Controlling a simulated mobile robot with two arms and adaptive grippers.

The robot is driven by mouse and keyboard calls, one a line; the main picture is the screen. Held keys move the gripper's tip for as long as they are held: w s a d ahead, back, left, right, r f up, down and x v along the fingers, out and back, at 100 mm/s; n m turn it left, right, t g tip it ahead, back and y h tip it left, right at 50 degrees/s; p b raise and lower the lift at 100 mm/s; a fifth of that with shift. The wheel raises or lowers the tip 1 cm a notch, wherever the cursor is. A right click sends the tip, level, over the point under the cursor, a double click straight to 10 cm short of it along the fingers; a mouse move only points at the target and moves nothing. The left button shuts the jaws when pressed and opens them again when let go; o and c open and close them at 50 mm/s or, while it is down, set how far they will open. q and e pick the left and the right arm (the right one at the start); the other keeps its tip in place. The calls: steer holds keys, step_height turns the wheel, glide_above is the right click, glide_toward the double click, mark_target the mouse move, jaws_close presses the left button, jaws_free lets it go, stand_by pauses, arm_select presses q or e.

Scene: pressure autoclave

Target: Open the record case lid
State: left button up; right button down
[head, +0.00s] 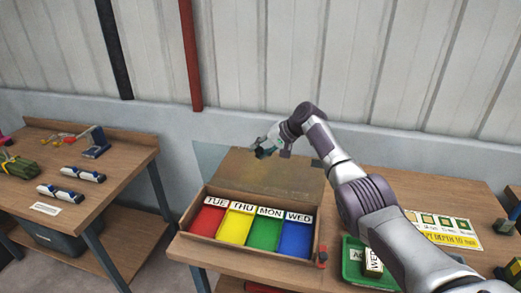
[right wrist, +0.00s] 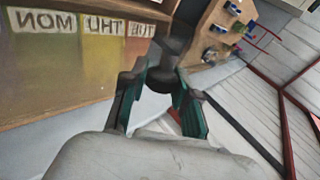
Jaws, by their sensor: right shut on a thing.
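The record case (head: 186,232) sits on the wooden table, with red, yellow, green and blue compartments labelled TUE, THU, MON and WED. Its see-through lid (head: 275,176) is raised at the back, leaving the compartments uncovered. My right gripper (head: 264,151) is at the upper part of the lid. In the right wrist view the jaws (right wrist: 160,88) are shut on a dark knob (right wrist: 172,48) beside the lid (right wrist: 60,100), which shows mirrored labels. The exact contact is partly hidden. My left gripper is not in view.
A green tray (head: 352,251) with a labelled item stands right of the case, partly behind my right arm. A yellow chart (head: 452,238) lies farther right. A small red object (head: 322,256) is by the case's front right corner. Another table (head: 113,177) stands left, across a gap.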

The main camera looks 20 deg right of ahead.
steer(key=shift+w+d, duration=0.15)
steer(key=shift+w, duration=0.05)
stand_by(0.3)
steer(key=c, duration=0.9)
jaws_free()
steer(key=shift+o, duration=0.2)
steer(key=v, duration=1.2)
